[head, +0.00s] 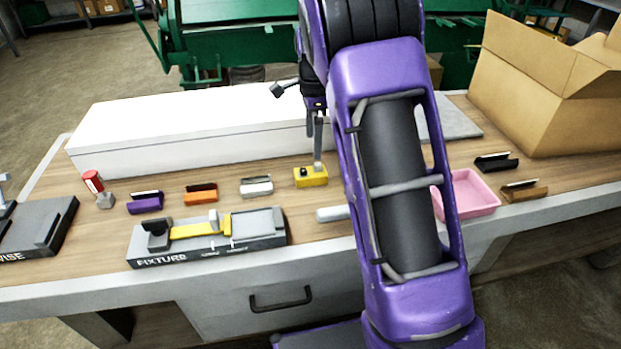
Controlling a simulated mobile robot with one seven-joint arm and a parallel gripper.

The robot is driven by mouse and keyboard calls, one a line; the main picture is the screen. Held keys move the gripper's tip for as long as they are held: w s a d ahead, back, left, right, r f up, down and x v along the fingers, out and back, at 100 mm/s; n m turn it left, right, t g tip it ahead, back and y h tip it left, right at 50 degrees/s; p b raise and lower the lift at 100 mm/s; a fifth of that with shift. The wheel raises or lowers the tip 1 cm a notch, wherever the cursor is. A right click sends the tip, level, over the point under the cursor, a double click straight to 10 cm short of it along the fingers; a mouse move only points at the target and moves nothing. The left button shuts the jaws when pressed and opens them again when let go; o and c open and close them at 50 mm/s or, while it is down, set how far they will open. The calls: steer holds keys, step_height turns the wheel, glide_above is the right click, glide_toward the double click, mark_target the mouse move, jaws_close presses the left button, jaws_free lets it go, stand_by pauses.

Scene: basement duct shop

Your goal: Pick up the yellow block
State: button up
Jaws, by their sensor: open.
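The yellow block (312,180) sits on the wooden bench top, in front of the long white box. It has a small dark spot or knob on its upper left. My gripper (318,164) points down at the block, its fingertip overlapping the block's top right edge in the picture. The gripper is open. One finger shows clearly; the other is hidden or lined up behind it. I cannot tell whether the finger touches the block or stands beside it.
The white box (200,137) stands behind. Purple (145,203), orange (200,194) and white (257,187) pieces lie left. A grey fixture (265,232) holding a yellow bar is in front. A pink tray (472,195) and cardboard box (530,95) stand right.

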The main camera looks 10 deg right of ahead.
glide_above(311, 172)
steer(key=f, duration=0.5)
steer(key=shift+d+b, duration=0.25)
steer(key=shift+b, duration=0.05)
steer(key=shift+a+f+b, duration=0.15)
steer(key=shift+f+b, duration=0.1)
steer(key=shift+f, duration=1.05)
steer(key=shift+a+f+b, duration=0.15)
steer(key=shift+f+b, duration=0.05)
steer(key=shift+f, duration=1.1)
steer(key=shift+r, duration=0.1)
jaws_close()
